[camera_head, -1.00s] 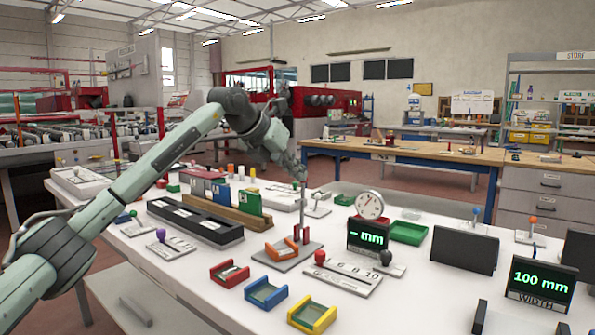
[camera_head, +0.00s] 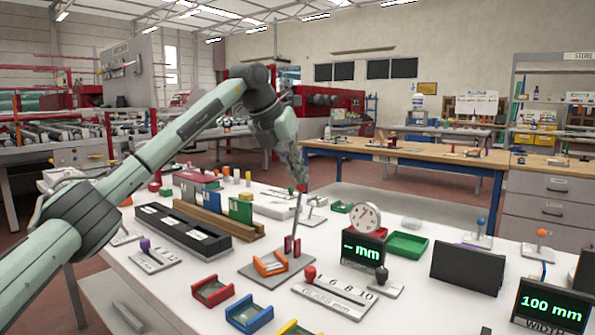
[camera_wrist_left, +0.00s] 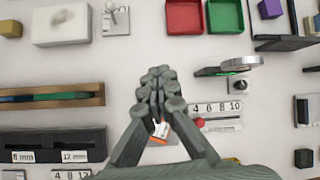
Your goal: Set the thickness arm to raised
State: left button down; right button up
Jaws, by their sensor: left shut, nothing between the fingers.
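The thickness arm seems to be a thin grey rod (camera_head: 297,213) that stands nearly upright, slightly tilted, between red posts (camera_head: 292,246) on a grey base plate (camera_head: 262,277). An orange holder (camera_head: 270,264) sits on the same plate. My left gripper (camera_head: 303,181) is shut and empty, pointing down at the rod's top end. I cannot tell whether it touches the rod. In the left wrist view the shut fingers (camera_wrist_left: 160,90) hide the rod and most of the holder. The gauge dial (camera_head: 366,218) stands above a display (camera_head: 363,248) reading "– mm". My right gripper is not in view.
A numbered slide with a red knob (camera_head: 310,272) lies right of the plate. A black rack (camera_head: 182,234) and a wooden rack (camera_head: 217,221) lie left. A green tray (camera_head: 407,244) sits beside the gauge. Red and blue holders are in front.

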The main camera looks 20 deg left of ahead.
pick_arm(q)
jog(key=shift+w+d+f, duration=0.1)
jog(key=shift+d+f, duration=0.2)
jog(key=shift+f, duration=0.2)
jog(key=v, duration=1.3)
jog(key=shift+w, duration=0.2)
jog(key=shift+a+r, duration=0.1)
jog(key=shift+a, duration=0.05)
